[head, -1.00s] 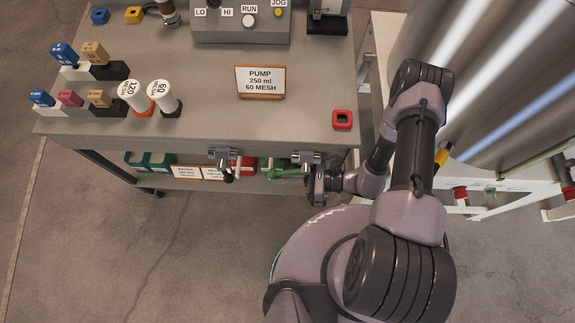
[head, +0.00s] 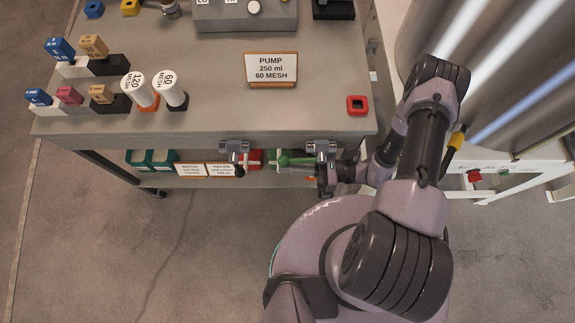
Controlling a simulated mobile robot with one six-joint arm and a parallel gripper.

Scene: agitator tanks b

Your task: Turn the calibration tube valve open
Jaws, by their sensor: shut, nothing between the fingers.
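I cannot tell for certain which part is the calibration tube valve. A yellow-tipped black handle (head: 458,137) shows beside my arm, in front of the steel tank at the right. My gripper (head: 324,182) is shut and empty, small and dark at the front edge of the cart. It is just below a metal bracket (head: 321,148) and right of a green item (head: 290,160) on or near the lower shelf. I cannot tell whether it touches either.
The grey cart (head: 215,115) holds a pump sign (head: 270,70), a red square block (head: 357,105), two white mesh canisters (head: 134,84) and several labelled blocks. A second bracket (head: 233,148) hangs at its front edge. A white stand (head: 500,180) is right. The floor at lower left is clear.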

